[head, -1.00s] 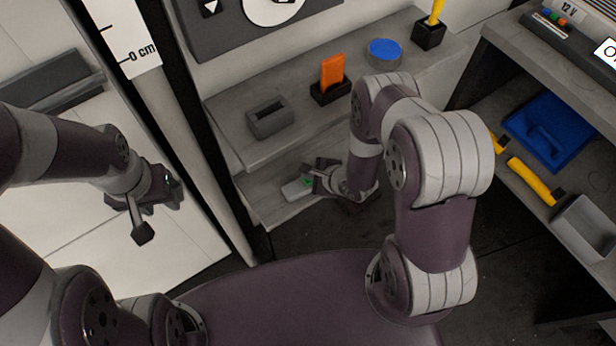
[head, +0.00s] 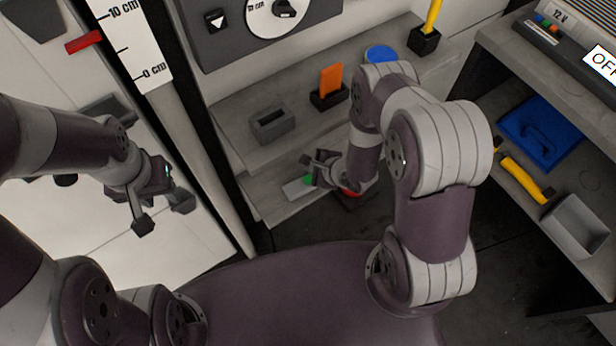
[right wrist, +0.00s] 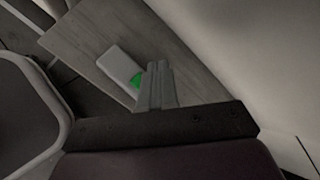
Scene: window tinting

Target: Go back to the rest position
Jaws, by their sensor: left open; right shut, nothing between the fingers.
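My left gripper (head: 163,212) is at the left in the head view, open and empty, with its two fingers apart in front of the white panel. My right gripper (head: 306,171) is near the lower shelf in the head view. In the right wrist view its fingers (right wrist: 157,85) are together with nothing between them. A pale flat object with a green spot (right wrist: 120,67) lies on the lower shelf beyond the right fingers. In the head view this pale object (head: 295,188) is partly hidden by the right gripper.
The upper shelf holds a grey holder (head: 272,125), an orange block in a black holder (head: 330,80) and a blue disc (head: 381,53). At the right, a bench (head: 505,45) has a blue tray (head: 540,130), a yellow-handled tool (head: 522,176) and a grey bin (head: 578,222) below.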

